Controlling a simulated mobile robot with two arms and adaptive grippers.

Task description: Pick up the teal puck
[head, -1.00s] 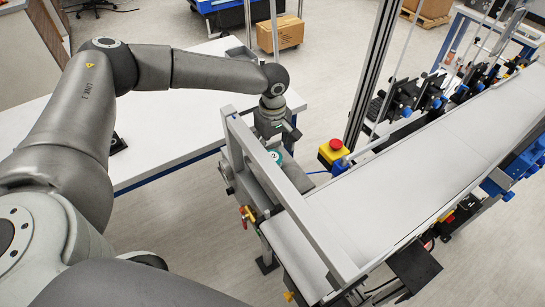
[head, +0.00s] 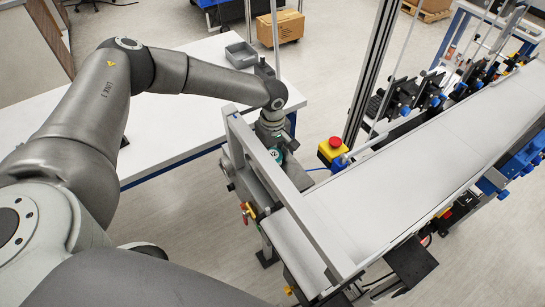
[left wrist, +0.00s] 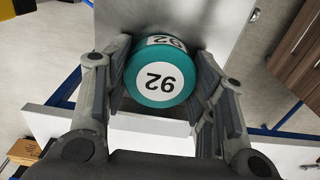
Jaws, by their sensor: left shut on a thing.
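The teal puck (left wrist: 158,79) has a white round label marked 92 on its face and another 92 label on its side. In the left wrist view it sits between the two fingers of my left gripper (left wrist: 163,82), which are shut on it. In the head view the gripper (head: 274,140) points down at the near left end of the conveyor, with a little of the puck (head: 279,157) showing under it. I cannot tell whether the puck touches the surface below. My right gripper is not in view.
A metal side rail (head: 268,170) of the conveyor runs close beside the gripper. A yellow box with a red emergency button (head: 334,147) stands to the right. The wide belt (head: 400,190) is empty. A white table (head: 170,125) with a grey tray (head: 241,54) lies to the left.

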